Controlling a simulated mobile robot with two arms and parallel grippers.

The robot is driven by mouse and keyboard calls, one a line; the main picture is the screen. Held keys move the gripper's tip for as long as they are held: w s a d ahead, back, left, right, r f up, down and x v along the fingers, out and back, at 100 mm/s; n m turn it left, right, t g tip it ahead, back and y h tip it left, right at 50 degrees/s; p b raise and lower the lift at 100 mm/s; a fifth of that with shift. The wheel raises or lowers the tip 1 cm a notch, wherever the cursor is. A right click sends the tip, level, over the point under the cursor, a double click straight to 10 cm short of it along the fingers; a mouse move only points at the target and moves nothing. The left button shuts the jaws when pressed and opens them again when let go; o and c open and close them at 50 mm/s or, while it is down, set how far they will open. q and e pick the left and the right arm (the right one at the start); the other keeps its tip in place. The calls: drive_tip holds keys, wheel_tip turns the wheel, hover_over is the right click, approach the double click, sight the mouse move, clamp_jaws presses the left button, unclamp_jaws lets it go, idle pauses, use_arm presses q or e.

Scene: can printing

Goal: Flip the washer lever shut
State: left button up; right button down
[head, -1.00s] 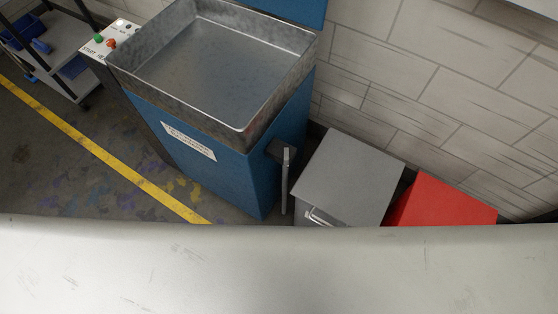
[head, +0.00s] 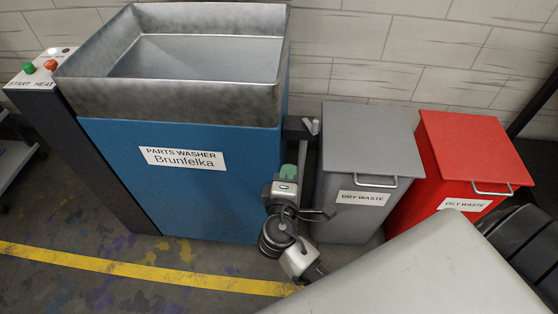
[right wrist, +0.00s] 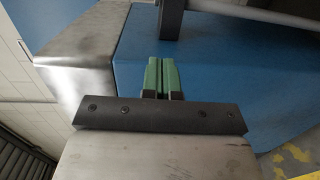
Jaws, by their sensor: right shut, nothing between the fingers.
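The blue parts washer (head: 210,205) stands at the left with an open metal basin (head: 170,95) on top. On its right side is a dark bracket (head: 294,130) with a grey lever (head: 312,127), whose bar appears to hang down beside the washer. In the right wrist view the bracket (right wrist: 171,20) stands out from the blue side, and the grey lever bar (right wrist: 250,13) runs off to the upper right. My right gripper (head: 289,171), with green fingers (right wrist: 163,77), is shut and empty, just below the bracket and apart from it. My left gripper is out of view.
A grey dry waste bin (head: 370,140) and a red oily waste bin (head: 470,150) stand close right of the lever. A START/HEAT button panel (head: 42,68) is at the washer's left. Floor with a yellow line (head: 130,268) lies in front.

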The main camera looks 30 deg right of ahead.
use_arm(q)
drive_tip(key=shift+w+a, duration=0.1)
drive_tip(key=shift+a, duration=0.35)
use_arm(e)
drive_tip(key=shift+s+a+r+m+h, duration=0.15)
drive_tip(key=shift+r+h, duration=0.15)
drive_tip(key=shift+r, duration=0.2)
drive_tip(key=shift+s+a+r+m+h, duration=0.15)
drive_tip(key=shift+r+h, duration=0.15)
drive_tip(key=shift+r, duration=0.2)
drive_tip(key=shift+w+d, duration=0.1)
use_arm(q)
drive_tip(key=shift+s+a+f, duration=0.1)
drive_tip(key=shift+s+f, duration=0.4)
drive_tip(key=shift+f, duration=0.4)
use_arm(e)
drive_tip(key=x, duration=0.4)
drive_tip(key=s+d+x, duration=0.1)
drive_tip(key=x, duration=0.3)
drive_tip(key=d+x, duration=0.1)
drive_tip(key=x, duration=0.3)
drive_tip(key=shift+d, duration=0.3)
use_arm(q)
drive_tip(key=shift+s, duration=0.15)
use_arm(e)
drive_tip(key=shift+d+t, duration=0.1)
drive_tip(key=shift+t, duration=0.2)
